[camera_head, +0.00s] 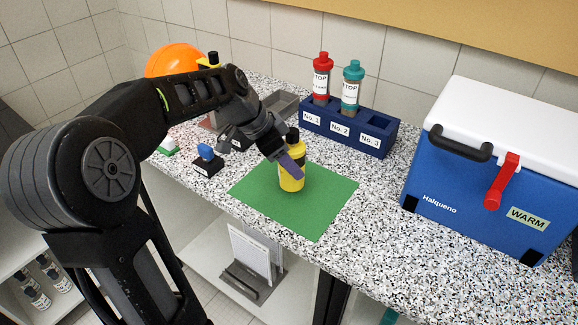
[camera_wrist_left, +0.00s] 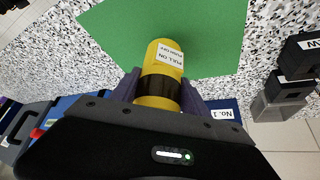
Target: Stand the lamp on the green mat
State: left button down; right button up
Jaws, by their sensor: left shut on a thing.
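The lamp (camera_head: 291,180) is a yellow cylinder with a black top and black band. It also shows in the left wrist view (camera_wrist_left: 165,55), with a white label reading "PULL ON". My left gripper (camera_head: 289,163) has its purple fingers shut around the lamp, one on each side, as the left wrist view shows. The lamp is upright over the middle of the green mat (camera_head: 320,215). I cannot tell whether its base touches the mat. My right gripper is not in view.
A blue rack (camera_head: 372,145) with red-capped and teal-capped bottles stands behind the mat. A blue cooler (camera_head: 465,190) with a white lid is at the right. A blue-handled stamp (camera_head: 206,155) stands left of the mat. Speckled counter is bare between mat and cooler.

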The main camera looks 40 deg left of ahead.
pick_arm(q)
jog(key=shift+f, duration=0.95)
jog(key=shift+f, duration=0.15)
jog(key=c, duration=0.6)
grip_release()
jog(key=shift+o, duration=0.2)
jog(key=v, duration=1.2)
jog(key=shift+b, duration=0.3)
